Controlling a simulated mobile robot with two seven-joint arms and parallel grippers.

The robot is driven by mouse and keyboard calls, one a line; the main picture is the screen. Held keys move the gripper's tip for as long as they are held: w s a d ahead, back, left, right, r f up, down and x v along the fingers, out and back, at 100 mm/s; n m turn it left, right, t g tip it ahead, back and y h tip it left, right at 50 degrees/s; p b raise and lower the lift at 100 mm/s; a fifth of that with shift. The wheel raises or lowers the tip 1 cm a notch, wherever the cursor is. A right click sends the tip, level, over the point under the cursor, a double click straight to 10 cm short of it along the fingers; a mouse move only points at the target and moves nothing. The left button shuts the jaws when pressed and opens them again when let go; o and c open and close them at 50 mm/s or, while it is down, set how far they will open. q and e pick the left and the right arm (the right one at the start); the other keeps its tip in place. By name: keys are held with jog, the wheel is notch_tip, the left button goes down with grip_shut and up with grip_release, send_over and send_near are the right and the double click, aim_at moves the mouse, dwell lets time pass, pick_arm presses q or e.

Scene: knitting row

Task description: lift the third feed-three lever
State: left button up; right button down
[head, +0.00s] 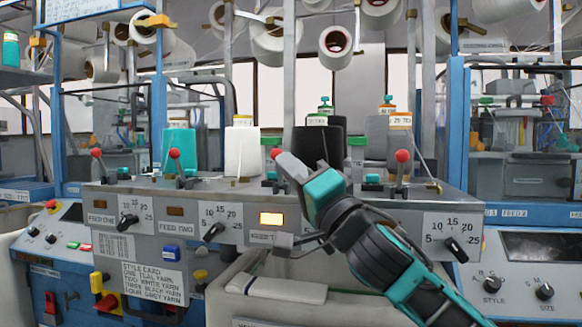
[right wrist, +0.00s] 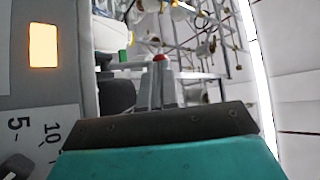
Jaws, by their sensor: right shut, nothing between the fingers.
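The third feed lever shows as a red knob (head: 276,153) above the front panel, just left of my right gripper's tip. In the right wrist view a red knob (right wrist: 160,58) shows just beyond the grey fingers. Below it, the feed-three lamp (head: 271,219) is lit orange; it also shows in the right wrist view (right wrist: 43,45). My left gripper is not in view.
Other red-knobbed levers stand at the left (head: 96,153), next to it (head: 174,153) and at the right (head: 402,156). A black cone (head: 318,143) and a white cone (head: 242,152) stand behind the panel. A style card (head: 153,282) hangs at the left. A white bin (head: 240,287) sits below.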

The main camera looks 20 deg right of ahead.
pick_arm(q)
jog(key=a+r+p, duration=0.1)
jog(key=p, duration=0.1)
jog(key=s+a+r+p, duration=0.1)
jog(key=p, duration=0.2)
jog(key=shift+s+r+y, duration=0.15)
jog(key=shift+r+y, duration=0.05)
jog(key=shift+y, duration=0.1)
pick_arm(e)
jog(key=m, duration=0.1)
jog(key=m+h, duration=0.1)
jog(key=r+m+g+h, duration=0.1)
jog(key=shift+w+d, duration=0.3)
jog(key=shift+w, duration=0.1)
